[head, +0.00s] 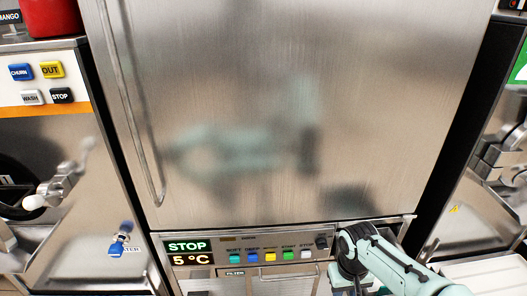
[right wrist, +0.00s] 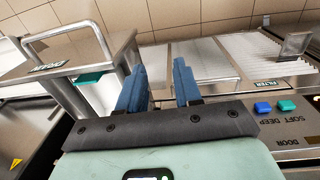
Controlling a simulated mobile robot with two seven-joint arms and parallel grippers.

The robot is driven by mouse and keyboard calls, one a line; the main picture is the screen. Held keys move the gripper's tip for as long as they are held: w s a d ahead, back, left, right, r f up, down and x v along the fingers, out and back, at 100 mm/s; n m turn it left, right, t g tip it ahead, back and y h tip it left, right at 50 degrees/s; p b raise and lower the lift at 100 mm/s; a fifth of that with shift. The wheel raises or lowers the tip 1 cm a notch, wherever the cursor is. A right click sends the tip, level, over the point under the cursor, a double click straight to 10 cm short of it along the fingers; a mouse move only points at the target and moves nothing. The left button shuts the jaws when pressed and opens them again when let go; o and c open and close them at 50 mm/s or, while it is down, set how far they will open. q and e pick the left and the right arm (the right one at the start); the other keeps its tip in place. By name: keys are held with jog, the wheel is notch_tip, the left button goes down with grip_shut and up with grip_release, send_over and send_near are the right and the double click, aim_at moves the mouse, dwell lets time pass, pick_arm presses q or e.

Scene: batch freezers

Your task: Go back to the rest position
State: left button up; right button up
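My right arm (head: 385,268) comes in at the bottom right of the head view, in front of the freezer's lower right corner; its fingers cannot be made out there. In the right wrist view the two blue fingers of my right gripper (right wrist: 160,88) stand apart with nothing between them. My left gripper is not in view. The steel batch freezer (head: 300,90) fills the middle of the head view with its large door shut. Its panel display (head: 188,253) reads STOP and 5 °C.
Colored buttons (head: 270,256) line the freezer panel. A long vertical handle (head: 130,100) runs down the door's left side. A machine with CHURN, OUT, WASH and STOP buttons (head: 42,82) and a blue-handled tap (head: 120,240) stands at left. Another machine (head: 495,190) stands at right.

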jog(key=s+a+f+g+y+p, duration=0.1)
jog(key=s+a+f+p, duration=0.15)
jog(key=f, duration=0.75)
jog(key=s+a+f+y+p, duration=0.15)
jog(key=s+f, duration=0.25)
jog(key=f, duration=0.6)
pick_arm(q)
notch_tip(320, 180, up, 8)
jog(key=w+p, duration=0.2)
jog(key=p, duration=0.2)
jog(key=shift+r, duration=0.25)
pick_arm(e)
jog(key=s+a+f+m, duration=0.1)
jog(key=s+f, duration=0.1)
jog(key=s, duration=0.4)
jog(key=s+a+f+m+y, duration=0.1)
jog(key=s+f+m, duration=0.1)
jog(key=s, duration=0.4)
jog(key=s+a+f+m+y, duration=0.1)
jog(key=s+a+f+m, duration=0.1)
jog(key=s, duration=0.5)
jog(key=shift+f, duration=0.9)
